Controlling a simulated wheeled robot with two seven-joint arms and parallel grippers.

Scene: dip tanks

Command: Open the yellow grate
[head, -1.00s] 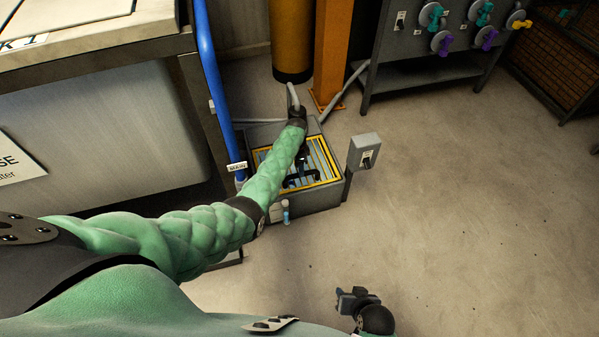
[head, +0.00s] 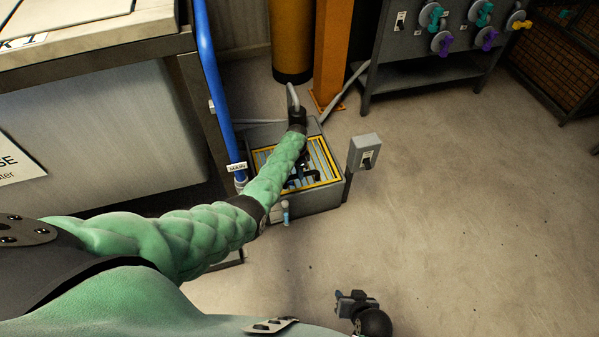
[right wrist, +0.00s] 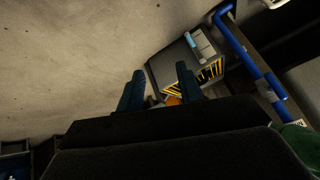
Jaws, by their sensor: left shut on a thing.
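The yellow grate (head: 330,165) has a yellow frame with grey bars. It lies in the top of a grey floor box (head: 318,199) and looks flat. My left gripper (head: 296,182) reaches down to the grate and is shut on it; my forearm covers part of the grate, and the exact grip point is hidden. The grate also shows in the right wrist view (right wrist: 211,73), with yellow and dark stripes. My right gripper (head: 350,300) is low at the front, away from the box. In the right wrist view its two fingers (right wrist: 160,85) are apart with nothing between them.
A blue pipe (head: 211,80) stands left of the box, beside a large tank (head: 90,130). A grey switch box (head: 364,151) is at its right. Yellow and orange columns (head: 333,50) and a valve rack (head: 420,72) stand behind. The floor at right is clear.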

